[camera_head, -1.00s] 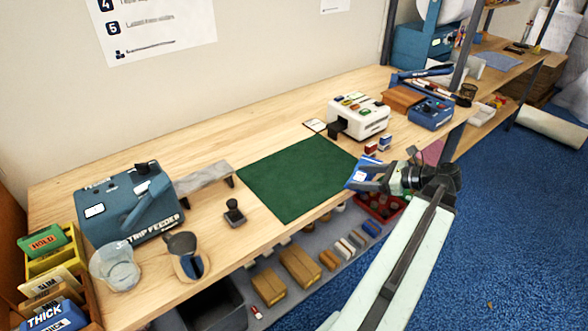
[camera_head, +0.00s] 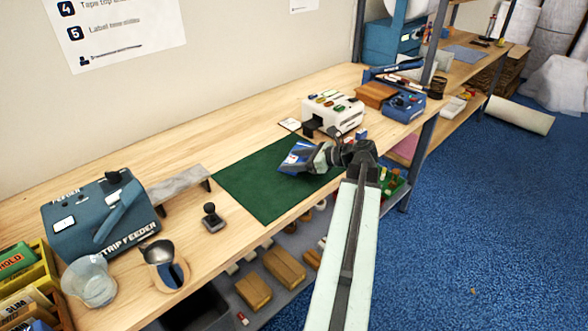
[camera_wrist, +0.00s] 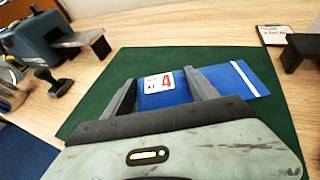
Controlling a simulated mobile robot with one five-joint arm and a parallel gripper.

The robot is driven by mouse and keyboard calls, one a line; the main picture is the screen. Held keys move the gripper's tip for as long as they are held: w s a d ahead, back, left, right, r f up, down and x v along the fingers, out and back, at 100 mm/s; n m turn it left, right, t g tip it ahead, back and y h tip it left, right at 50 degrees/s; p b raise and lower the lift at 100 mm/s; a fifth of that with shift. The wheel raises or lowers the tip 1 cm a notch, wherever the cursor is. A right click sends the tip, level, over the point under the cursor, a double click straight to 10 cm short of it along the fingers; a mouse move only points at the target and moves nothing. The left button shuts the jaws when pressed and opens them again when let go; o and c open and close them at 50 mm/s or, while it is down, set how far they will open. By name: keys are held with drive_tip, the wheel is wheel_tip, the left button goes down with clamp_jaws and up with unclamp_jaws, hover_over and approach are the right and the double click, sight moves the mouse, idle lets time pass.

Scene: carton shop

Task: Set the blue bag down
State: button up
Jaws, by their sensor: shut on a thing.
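The blue bag (camera_head: 295,158) has a white label and is held at the tip of my gripper (camera_head: 306,157), over the right part of the green mat (camera_head: 252,187). In the wrist view the blue bag (camera_wrist: 200,88) shows between the two grey fingers of my gripper (camera_wrist: 163,86), which are shut on it. Its label carries a red 4, and a white stripe crosses its right end. The green mat (camera_wrist: 88,125) lies all around it in that view. I cannot tell whether the bag touches the mat or hangs just above it.
A white machine (camera_head: 333,113) stands behind the mat, with a small white card (camera_head: 290,124) beside it. A small dark stamp (camera_head: 212,217) and a grey bench-like stand (camera_head: 179,187) are left of the mat. The mat's left part is bare.

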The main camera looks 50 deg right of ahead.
wheel_tip(320, 180, down, 4)
drive_tip(key=b, duration=0.3)
drive_tip(key=shift+r, duration=0.3)
drive_tip(key=shift+f, duration=0.2)
drive_tip(key=o, duration=1.6)
drive_tip(key=shift+r, duration=0.1)
drive_tip(key=shift+c, duration=0.2)
drive_tip(key=shift+r, duration=0.1)
drive_tip(key=shift+s+d+r, duration=0.1)
drive_tip(key=shift+s+r, duration=0.15)
drive_tip(key=shift+s, duration=0.05)
drive_tip(key=p+v, duration=0.4)
drive_tip(key=v, duration=0.6)
drive_tip(key=shift+s+d+r+p, duration=0.1)
drive_tip(key=shift+s+r+p, duration=0.05)
drive_tip(key=shift+s+p, duration=0.15)
drive_tip(key=shift+s+d, duration=0.1)
drive_tip(key=shift+s, duration=0.25)
